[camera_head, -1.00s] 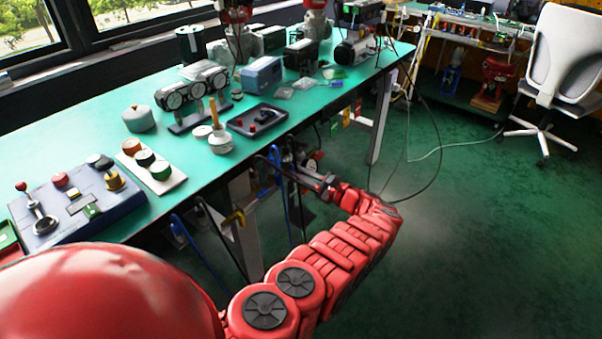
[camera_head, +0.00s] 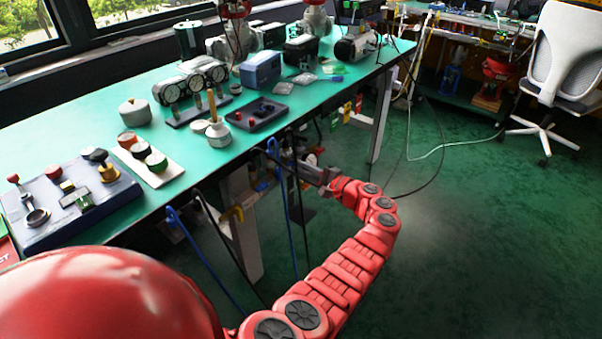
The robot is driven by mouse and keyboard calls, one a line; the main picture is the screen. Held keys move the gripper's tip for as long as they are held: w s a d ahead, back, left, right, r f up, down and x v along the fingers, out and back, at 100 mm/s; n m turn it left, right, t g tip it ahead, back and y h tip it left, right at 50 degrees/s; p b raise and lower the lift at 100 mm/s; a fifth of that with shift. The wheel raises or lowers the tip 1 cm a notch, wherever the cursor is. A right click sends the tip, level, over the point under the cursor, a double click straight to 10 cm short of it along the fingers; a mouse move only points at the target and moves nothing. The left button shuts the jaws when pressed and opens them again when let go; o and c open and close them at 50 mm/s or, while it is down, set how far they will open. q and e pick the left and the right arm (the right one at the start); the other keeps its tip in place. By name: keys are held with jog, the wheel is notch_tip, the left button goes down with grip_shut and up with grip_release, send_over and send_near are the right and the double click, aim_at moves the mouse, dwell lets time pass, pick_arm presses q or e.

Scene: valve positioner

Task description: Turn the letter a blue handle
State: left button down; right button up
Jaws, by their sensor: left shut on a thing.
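My left gripper (camera_head: 301,168) is at the table's near edge, low by the hanging cables. It is small and partly lost among dark parts. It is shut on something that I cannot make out. A blue hook-shaped strip (camera_head: 275,150) hangs at the table edge just left of the gripper; another blue one (camera_head: 172,215) hangs further left. I cannot tell which blue part is the letter a handle, or whether the gripper touches it. My right gripper is not in view.
The green table (camera_head: 90,125) holds a blue control panel (camera_head: 65,205), a white button plate (camera_head: 155,170), gauges (camera_head: 190,90) and a black tray (camera_head: 258,113). Black cables hang below the near edge. Green floor is clear to the right; a white chair (camera_head: 560,60) stands there.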

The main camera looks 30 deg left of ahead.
pick_arm(q)
jog(key=shift+f+n+b, duration=0.1)
jog(key=shift+n+b, duration=2.1)
jog(key=shift+b, duration=0.05)
jog(key=c, duration=0.9)
grip_release()
jog(key=shift+d, duration=0.1)
jog(key=d, duration=0.5)
jog(key=s+d+p, duration=0.1)
jog(key=d, duration=1.1)
jog(key=shift+s+d+p, duration=0.1)
jog(key=shift+s+p, duration=0.1)
jog(key=shift+p, duration=0.2)
